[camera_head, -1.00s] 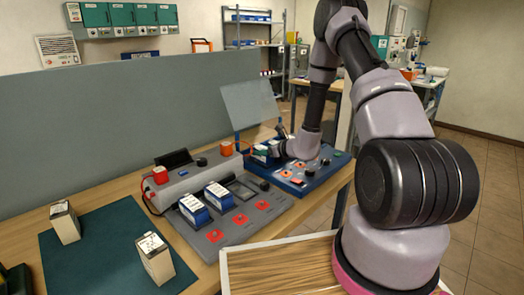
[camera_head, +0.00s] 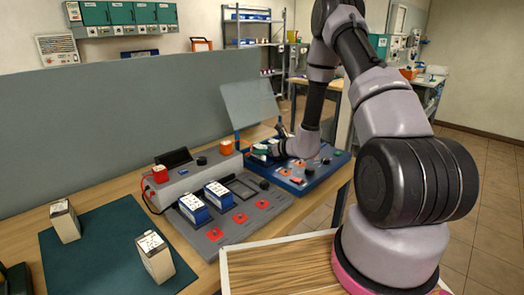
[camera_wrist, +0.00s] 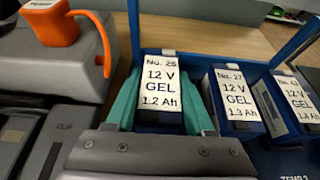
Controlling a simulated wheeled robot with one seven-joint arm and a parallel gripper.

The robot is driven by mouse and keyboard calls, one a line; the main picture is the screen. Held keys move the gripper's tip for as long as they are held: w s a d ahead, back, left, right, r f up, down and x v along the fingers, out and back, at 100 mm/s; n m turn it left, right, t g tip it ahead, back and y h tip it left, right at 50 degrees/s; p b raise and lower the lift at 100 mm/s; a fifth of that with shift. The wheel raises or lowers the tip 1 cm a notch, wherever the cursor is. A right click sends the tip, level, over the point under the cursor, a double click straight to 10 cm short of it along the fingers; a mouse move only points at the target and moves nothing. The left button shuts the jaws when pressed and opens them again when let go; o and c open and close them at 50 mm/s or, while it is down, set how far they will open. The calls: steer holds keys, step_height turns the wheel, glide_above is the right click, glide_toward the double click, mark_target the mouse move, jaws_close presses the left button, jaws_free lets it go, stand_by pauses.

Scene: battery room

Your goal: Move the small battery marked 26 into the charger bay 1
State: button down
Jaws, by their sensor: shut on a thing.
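The small battery with a label that reads as No. 26, 12 V GEL (camera_wrist: 160,80) is blue with a white top label. It sits between the two teal fingers of my gripper (camera_wrist: 160,100), which is shut on it. In the head view my gripper (camera_head: 262,151) is over the left side of the blue unit (camera_head: 312,178), partly hidden by my wrist. The battery's underside is hidden, so I cannot tell if it is clear of the unit. The grey unit (camera_head: 228,228) stands to the left, with an empty-looking recess (camera_head: 241,187) right of two blue batteries. I cannot read any bay number.
Battery No. 27 (camera_wrist: 235,98) and another blue battery (camera_wrist: 290,103) stand close to the right in the wrist view. An orange plug (camera_wrist: 48,20) with a cable is at upper left. Two white-topped batteries (camera_head: 65,221) (camera_head: 155,256) stand on the green mat (camera_head: 95,262). A clear panel (camera_head: 250,105) rises behind.

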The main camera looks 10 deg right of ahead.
steer(key=shift+f, duration=0.55)
steer(key=c, duration=0.5)
jaws_free()
steer(key=shift+c, duration=0.2)
steer(key=shift+v, duration=5.55)
